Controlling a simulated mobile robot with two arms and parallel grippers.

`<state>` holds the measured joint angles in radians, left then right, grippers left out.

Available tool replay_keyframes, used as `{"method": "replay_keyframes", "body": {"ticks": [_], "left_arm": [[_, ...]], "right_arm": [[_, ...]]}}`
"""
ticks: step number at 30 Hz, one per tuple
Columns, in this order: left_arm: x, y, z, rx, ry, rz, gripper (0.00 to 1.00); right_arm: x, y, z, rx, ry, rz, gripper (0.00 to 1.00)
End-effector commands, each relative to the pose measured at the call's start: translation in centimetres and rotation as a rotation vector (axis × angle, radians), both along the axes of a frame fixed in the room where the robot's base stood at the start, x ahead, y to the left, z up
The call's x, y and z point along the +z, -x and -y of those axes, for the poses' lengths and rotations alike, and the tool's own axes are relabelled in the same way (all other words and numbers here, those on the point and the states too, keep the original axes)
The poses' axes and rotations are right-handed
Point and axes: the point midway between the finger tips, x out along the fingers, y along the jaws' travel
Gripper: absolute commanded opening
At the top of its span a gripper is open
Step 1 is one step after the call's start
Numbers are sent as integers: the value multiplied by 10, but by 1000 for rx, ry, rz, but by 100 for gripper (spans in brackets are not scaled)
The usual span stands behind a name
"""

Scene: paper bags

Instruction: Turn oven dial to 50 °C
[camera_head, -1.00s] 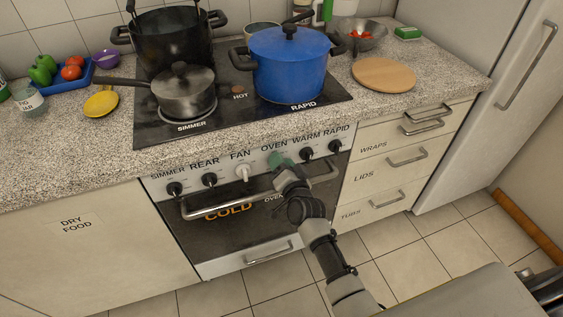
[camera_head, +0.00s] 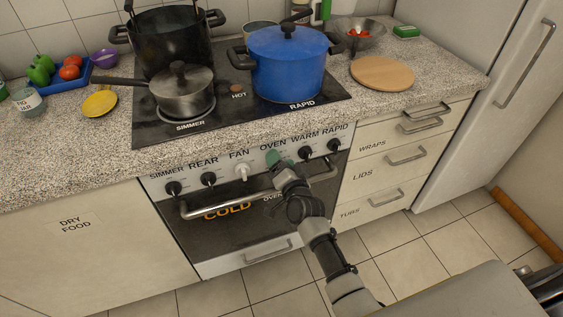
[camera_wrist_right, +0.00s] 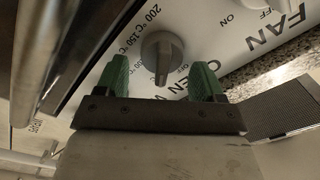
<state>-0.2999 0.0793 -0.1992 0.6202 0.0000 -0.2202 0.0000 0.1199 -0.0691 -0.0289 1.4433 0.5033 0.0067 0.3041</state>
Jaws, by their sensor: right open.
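The oven dial (camera_wrist_right: 162,52) is a grey knob on the stove's front panel (camera_head: 222,172), under the OVEN label. In the right wrist view its raised grip points down the picture, beside the word OFF. Marks for 150 °C and 200 °C show to its left; a 50 °C mark cannot be made out. My right gripper (camera_wrist_right: 161,68) is open, with one green finger on each side of the dial and visible gaps between. In the head view the right gripper (camera_head: 273,158) is at the panel and hides the dial. My left gripper is not in view.
A white fan dial (camera_head: 242,171) is left of the gripper, and a black warm dial (camera_head: 304,153) is close on its right. The oven door handle (camera_head: 225,208) runs just below. A blue pot (camera_head: 288,68) and a grey saucepan (camera_head: 183,93) stand on the hob.

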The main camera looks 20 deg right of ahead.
Motion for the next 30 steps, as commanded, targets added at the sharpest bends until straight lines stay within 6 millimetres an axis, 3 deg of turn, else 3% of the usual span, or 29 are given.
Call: {"method": "replay_keyframes", "body": {"ticks": [8,21,30], "left_arm": [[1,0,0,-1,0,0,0],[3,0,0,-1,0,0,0],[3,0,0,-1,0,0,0]], "right_arm": [[-1,14,0,1,0,-2,68],[-1,95,3,0,0,-1,68],[0,108,4,0,0,0,68]]}}
